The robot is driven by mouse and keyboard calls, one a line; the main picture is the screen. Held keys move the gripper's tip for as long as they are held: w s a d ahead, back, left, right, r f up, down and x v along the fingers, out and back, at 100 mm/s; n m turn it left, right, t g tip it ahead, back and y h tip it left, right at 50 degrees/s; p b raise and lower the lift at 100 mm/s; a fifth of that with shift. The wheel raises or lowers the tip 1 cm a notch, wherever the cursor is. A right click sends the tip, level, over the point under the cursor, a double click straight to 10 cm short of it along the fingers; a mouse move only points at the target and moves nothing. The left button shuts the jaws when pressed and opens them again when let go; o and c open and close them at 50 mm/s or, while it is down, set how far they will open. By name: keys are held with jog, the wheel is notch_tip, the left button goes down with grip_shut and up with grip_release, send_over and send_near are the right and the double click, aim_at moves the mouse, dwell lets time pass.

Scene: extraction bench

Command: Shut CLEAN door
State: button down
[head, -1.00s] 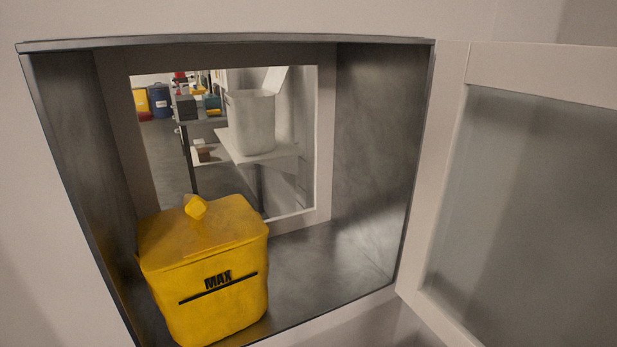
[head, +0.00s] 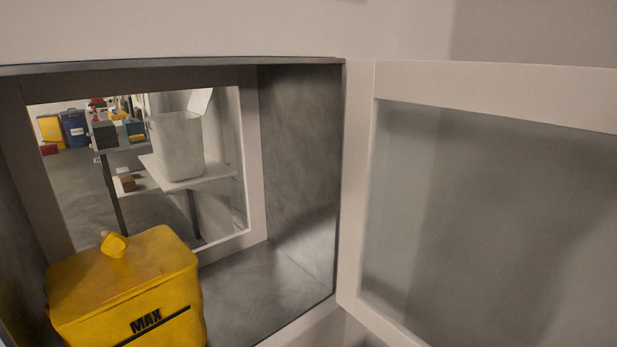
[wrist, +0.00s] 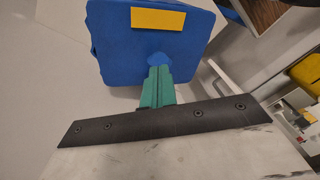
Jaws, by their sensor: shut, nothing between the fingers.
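The open door (head: 361,190) has a pale frame around a grey, see-through panel (head: 490,210). It stands swung out on the right side of the hatch opening in the head view. No CLEAN lettering shows on it. The steel-lined hatch (head: 300,150) is open at the front. A yellow lidded bin (head: 125,285) marked MAX stands inside at the left, its lower part cut off by the picture. My gripper (wrist: 157,75) shows only in the wrist view, its green fingers shut and empty. I cannot tell its distance to the door.
In the wrist view, a blue box-like thing (wrist: 115,50) with a yellow label lies beyond my fingers. Through the hatch's far window, a white bin (head: 178,145) on a shelf shows. The hatch floor right of the yellow bin is clear.

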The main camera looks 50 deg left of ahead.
jog(key=w+a+r+m+g+h, duration=0.1)
jog(key=w+a+r+m, duration=0.3)
jog(key=a, duration=0.7)
jog(key=w+a+r+m+g, duration=0.15)
jog(key=a+r, duration=0.35)
jog(key=a, duration=0.6)
jog(key=w+a+r+m+h, duration=0.15)
jog(key=w+a+r, duration=0.3)
jog(key=a, duration=0.65)
jog(key=s+a+r+m, duration=0.2)
jog(key=a+r, duration=0.1)
jog(key=a, duration=0.3)
jog(key=s+a+r+m, duration=0.1)
jog(key=s+a+r, duration=0.15)
jog(key=a, duration=0.25)
jog(key=x, duration=1)
jog(key=shift+s+f, duration=0.15)
jog(key=shift+s, duration=0.1)
jog(key=shift+a, duration=0.1)
